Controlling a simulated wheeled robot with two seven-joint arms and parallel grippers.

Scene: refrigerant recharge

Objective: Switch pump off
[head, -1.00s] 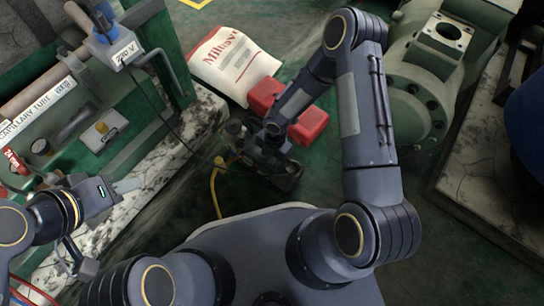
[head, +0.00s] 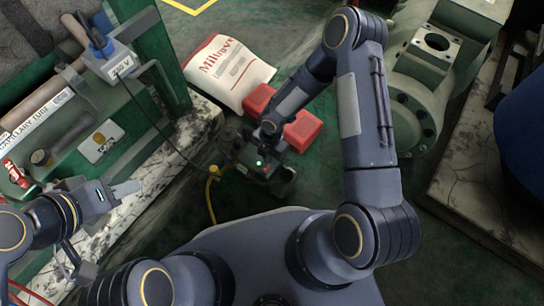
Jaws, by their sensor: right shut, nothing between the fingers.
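The vacuum pump (head: 279,180) is a dark unit standing on the green floor near the middle of the head view. A small green light glows on its top, and a yellow hose (head: 211,195) runs beside it. My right gripper (head: 266,146) is shut and empty, pointing down over the pump's top. Its wrist hides part of the pump, and I cannot tell whether the fingertips touch it or see the switch clearly. My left gripper (head: 106,229) is at the lower left, with its fingers apart and nothing seen between them, away from the pump.
Red boxes (head: 304,131) and a white printed sack (head: 228,70) lie beyond the pump. A green bench panel (head: 127,133) with a 220 V box (head: 110,62) stands left. A large green machine (head: 405,100) and a blue drum (head: 525,125) stand right.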

